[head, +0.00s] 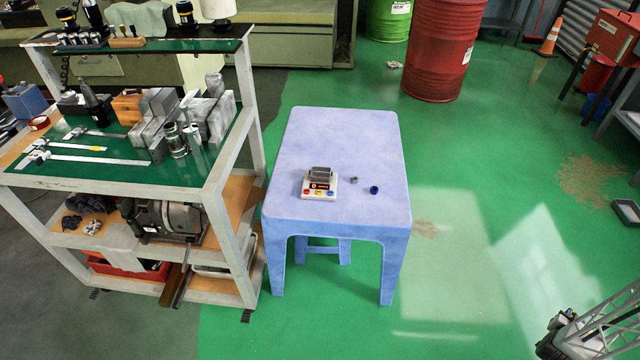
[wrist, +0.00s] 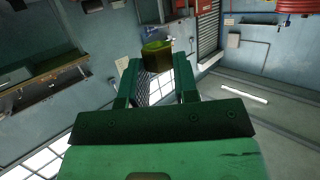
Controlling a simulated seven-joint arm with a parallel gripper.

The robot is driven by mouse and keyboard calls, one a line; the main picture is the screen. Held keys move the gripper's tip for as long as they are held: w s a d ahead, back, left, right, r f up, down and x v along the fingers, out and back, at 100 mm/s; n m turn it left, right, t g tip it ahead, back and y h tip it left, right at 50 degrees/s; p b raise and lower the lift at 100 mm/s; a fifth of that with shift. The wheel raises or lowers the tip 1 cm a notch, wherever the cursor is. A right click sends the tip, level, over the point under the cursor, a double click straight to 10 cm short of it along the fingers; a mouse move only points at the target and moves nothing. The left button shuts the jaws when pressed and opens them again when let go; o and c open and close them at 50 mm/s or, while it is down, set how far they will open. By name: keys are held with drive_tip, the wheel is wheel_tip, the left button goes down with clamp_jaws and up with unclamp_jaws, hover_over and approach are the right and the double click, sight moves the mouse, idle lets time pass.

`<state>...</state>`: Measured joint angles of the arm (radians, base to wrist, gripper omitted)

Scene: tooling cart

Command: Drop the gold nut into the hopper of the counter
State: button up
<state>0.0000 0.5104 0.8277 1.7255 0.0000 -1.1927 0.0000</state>
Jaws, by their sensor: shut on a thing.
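In the wrist view, my gripper (wrist: 159,68) is shut on the gold nut (wrist: 157,56), a dark yellow piece held at the fingertips. Its lower side is partly hidden by shadow and the fingers. The counter (head: 308,190) stands on the blue table in the head view, a white box with a dark display and coloured buttons. Its grey hopper (head: 321,173) sits at the back on top. Part of my arm (head: 590,335) shows at the lower right of the head view, far from the counter. The counter is not in the wrist view.
A small brownish-grey nut (head: 354,180) and a blue nut (head: 374,190) lie right of the counter on the blue table (head: 345,135). A loaded tool cart (head: 245,95) stands close on the left. Open green floor lies to the right.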

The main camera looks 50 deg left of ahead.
drive_tip(key=shift+a, duration=0.1)
idle(0.4)
drive_tip(key=w+a+r+n+g+y, duration=0.1)
drive_tip(key=w+a+r+n+y, duration=0.15)
drive_tip(key=a, duration=0.85)
drive_tip(key=w+a+r+n+g+y, duration=0.2)
drive_tip(key=a+n+y, duration=0.15)
drive_tip(key=a, duration=0.85)
drive_tip(key=w+a+r+n+g+y, duration=0.15)
drive_tip(key=a+y, duration=0.25)
drive_tip(key=a, duration=0.7)
drive_tip(key=s+a+r+n+g+y, duration=0.2)
drive_tip(key=s+a+r+n+g, duration=0.15)
drive_tip(key=a, duration=0.95)
drive_tip(key=s+a+r+n+g+y, duration=0.2)
drive_tip(key=a+n, duration=0.2)
drive_tip(key=a, duration=0.8)
wheel_tip(320, 180, up, 6)
drive_tip(key=n+g+h, duration=0.1)
drive_tip(key=n+g, duration=0.8)
drive_tip(key=g, duration=0.3)
hover_over(320, 183)
drive_tip(key=w+a, duration=0.2)
drive_tip(key=shift+s+d, duration=0.1)
drive_tip(key=shift+f, duration=0.1)
drive_tip(key=shift+f, duration=2.35)
